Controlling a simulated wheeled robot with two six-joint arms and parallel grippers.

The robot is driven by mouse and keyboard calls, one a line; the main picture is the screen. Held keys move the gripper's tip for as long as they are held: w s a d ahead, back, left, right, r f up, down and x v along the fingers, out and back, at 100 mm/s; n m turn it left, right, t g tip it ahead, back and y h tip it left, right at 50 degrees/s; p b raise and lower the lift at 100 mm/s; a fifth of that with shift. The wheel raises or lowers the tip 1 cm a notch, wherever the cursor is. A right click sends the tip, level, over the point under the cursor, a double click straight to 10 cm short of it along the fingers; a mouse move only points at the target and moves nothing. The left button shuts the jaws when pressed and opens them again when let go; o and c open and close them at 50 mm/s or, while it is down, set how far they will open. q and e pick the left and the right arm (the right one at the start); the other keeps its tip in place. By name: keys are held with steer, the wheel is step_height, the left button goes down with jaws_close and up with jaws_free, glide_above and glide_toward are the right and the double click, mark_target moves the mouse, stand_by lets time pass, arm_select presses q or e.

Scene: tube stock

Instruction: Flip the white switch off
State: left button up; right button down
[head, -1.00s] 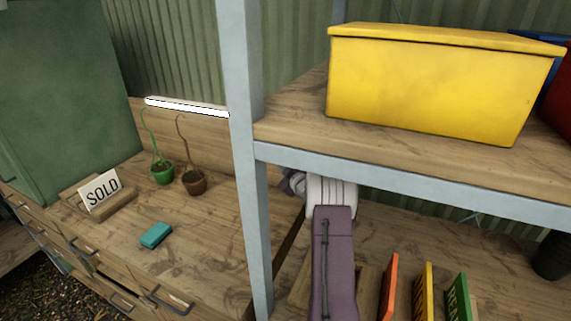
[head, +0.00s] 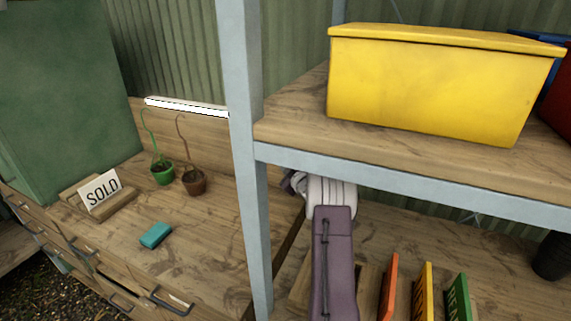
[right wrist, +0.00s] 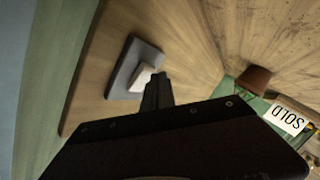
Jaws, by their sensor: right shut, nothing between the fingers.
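The white switch (right wrist: 145,77) sits on a dark grey plate (right wrist: 124,68) fixed to a wooden board, in the right wrist view. My right gripper (right wrist: 158,80) is shut and empty. Its fingertips are right at the lower right edge of the white switch and overlap it in the picture; I cannot tell whether they touch it. In the head view, my right arm reaches under the shelf, and its gripper and the switch are hidden there. My left gripper is out of view.
A blue-grey shelf post (head: 244,150) stands beside my right arm. A yellow box (head: 428,88) is on the shelf above. Brown (head: 194,182) and green (head: 162,174) pots, a SOLD sign (head: 101,189) and a teal block (head: 156,235) are on the left bench. Coloured boards (head: 424,292) stand lower right.

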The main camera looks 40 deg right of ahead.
steer(key=shift+w+d, duration=0.15)
steer(key=shift+d, duration=0.2)
stand_by(0.7)
steer(key=shift+s+a+r+b, duration=0.1)
steer(key=shift+s+a+b, duration=0.25)
steer(key=shift+a, duration=0.4)
steer(key=shift+s+a, duration=0.1)
steer(key=shift+s+a+r+b, duration=0.1)
steer(key=shift+s+a+b, duration=0.25)
steer(key=shift+a, duration=0.35)
steer(key=shift+s+a+r+b, duration=0.15)
steer(key=shift+s+a+b, duration=0.25)
steer(key=shift+a, duration=0.3)
steer(key=shift+s+a+r+b, duration=0.1)
steer(key=shift+s+a+b, duration=0.25)
steer(key=shift+a, duration=0.35)
